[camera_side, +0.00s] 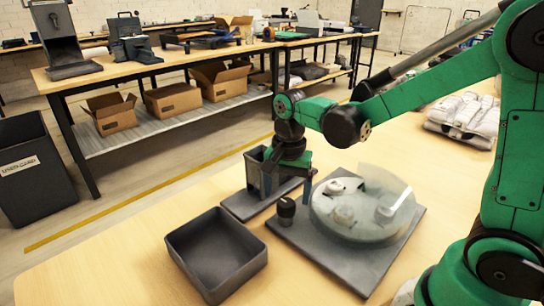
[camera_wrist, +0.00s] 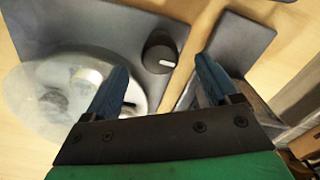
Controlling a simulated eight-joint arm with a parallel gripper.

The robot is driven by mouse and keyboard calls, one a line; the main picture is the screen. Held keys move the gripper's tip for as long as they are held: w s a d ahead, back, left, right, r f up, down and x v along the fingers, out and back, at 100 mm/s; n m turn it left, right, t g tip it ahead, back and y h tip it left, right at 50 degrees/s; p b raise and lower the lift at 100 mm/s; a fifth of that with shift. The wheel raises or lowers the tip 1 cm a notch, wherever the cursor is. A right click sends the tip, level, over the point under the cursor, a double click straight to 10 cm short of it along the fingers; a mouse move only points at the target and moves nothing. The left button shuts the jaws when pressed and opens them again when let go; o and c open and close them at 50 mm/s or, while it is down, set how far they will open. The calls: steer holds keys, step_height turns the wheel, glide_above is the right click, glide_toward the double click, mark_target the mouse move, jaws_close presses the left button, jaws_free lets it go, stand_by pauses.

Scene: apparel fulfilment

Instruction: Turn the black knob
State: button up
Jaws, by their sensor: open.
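The black knob (camera_side: 286,207) stands on the grey base plate (camera_side: 345,262), near its left corner, beside a round device. In the wrist view the knob (camera_wrist: 158,47) shows a white pointer mark on its top, towards the lower right. My gripper (camera_side: 288,188) is open, with its blue fingers pointing down above and near the knob. In the wrist view my gripper (camera_wrist: 160,70) has its fingertips apart, and the knob appears between and just beyond them. Nothing is held. Whether a finger touches the knob cannot be told; they look apart.
A round device with a clear, tilted cover (camera_side: 388,195) stands right of the knob, close to one finger in the wrist view. An empty dark tray (camera_side: 215,250) lies to the left. A dark open-topped holder (camera_side: 256,165) stands behind my gripper. Folded garments (camera_side: 465,115) lie far right.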

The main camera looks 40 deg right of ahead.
steer(key=shift+f, duration=1.35)
jaws_close()
steer(key=shift+n, duration=0.3)
steer(key=n, duration=0.4)
steer(key=shift+n, duration=2)
